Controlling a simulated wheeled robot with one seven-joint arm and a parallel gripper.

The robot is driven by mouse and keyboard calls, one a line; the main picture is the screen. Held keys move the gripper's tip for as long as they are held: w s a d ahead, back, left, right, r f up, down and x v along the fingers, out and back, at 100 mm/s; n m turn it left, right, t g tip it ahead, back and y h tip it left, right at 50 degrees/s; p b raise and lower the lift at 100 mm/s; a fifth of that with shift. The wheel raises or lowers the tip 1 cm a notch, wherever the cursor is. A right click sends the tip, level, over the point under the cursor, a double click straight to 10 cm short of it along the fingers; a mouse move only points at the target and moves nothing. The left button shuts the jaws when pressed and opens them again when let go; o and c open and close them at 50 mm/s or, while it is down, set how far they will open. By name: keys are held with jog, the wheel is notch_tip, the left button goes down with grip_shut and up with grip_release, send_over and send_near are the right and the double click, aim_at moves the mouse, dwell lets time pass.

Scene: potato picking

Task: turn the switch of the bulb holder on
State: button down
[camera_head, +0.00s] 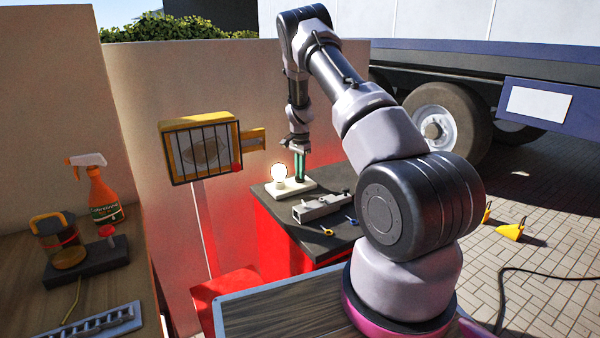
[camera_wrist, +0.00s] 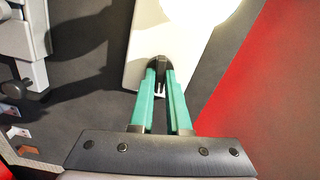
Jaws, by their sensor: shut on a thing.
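The bulb holder is a pale rectangular board (camera_head: 306,185) on the dark table, with a round bulb (camera_head: 279,171) at its left end. The bulb glows bright white. My gripper (camera_head: 300,179) points down at the right part of the board, and its green fingers stand close together there. In the wrist view the fingertips of my gripper (camera_wrist: 158,65) meet over the pale board (camera_wrist: 150,35), shut on the small switch, which they mostly hide. The glowing bulb (camera_wrist: 205,5) is cut off by the top edge there.
A grey metal part (camera_head: 322,206) lies in front of the board, with small yellow- and blue-handled items near it. A caged yellow lamp (camera_head: 205,150) stands left. A spray bottle (camera_head: 102,195) stands on the wooden bench at far left.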

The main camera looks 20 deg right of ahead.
jog(key=shift+m, duration=1.1)
jog(key=c, duration=0.9)
grip_release()
notch_tip(320, 180, up, 11)
jog(key=shift+f, duration=0.1)
